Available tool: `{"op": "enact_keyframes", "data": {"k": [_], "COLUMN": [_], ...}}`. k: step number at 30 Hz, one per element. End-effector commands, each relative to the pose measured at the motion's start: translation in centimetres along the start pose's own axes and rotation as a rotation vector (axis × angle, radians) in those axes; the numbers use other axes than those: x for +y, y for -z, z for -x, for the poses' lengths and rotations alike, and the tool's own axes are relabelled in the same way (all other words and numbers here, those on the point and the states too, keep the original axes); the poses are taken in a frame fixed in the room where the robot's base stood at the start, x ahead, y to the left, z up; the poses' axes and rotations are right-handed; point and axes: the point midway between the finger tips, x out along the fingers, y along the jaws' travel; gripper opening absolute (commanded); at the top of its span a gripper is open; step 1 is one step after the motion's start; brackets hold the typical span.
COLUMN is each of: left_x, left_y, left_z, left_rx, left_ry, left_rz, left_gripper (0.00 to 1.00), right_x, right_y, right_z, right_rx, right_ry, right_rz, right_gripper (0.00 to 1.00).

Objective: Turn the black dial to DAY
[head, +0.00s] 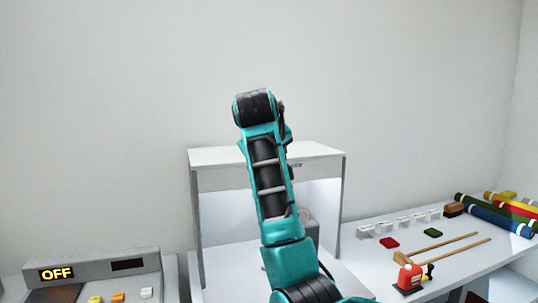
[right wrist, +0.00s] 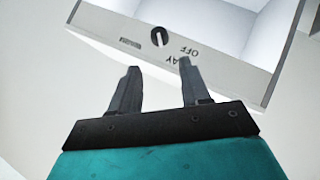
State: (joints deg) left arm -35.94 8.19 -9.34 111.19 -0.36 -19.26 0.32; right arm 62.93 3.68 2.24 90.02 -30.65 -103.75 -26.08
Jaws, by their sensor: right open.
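The black dial (right wrist: 158,37) sits on the pale front edge of the light box (head: 325,156). It carries a white mark whose direction I cannot read for certain. The lettering beside it appears upside down in the right wrist view: OFF, and a word ending in AY, partly hidden by a finger. My right gripper (right wrist: 158,66) is open and empty, its fingertips pointing toward the box front, just short of the dial in the picture. In the head view my teal arm hides the dial and the gripper. My left gripper is not in view.
A grey panel (head: 90,265) with a display reading OFF and several small coloured blocks stands at the left. On the right counter lie wooden-handled tools (head: 440,248), a red item (head: 408,277), white holders (head: 400,226) and coloured rolls (head: 500,220).

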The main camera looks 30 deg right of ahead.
Motion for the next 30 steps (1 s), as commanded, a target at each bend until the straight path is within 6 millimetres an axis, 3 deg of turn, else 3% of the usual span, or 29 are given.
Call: {"op": "enact_keyframes", "data": {"k": [3,9,30], "left_x": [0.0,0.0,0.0], "left_y": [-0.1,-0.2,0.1], "left_z": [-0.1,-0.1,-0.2], "left_rx": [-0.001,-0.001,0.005], "left_ry": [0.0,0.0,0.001], "left_rz": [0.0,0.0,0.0], "left_gripper": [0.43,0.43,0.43], "right_x": [0.0,0.0,0.0], "right_y": [0.1,0.0,0.0], "right_z": [1.9,3.3,3.4], "right_rx": [0.003,0.001,0.0], "right_ry": [0.001,0.0,0.001], "right_rz": [-0.002,0.0,0.0], "right_gripper": [0.47,0.47,0.47]}}
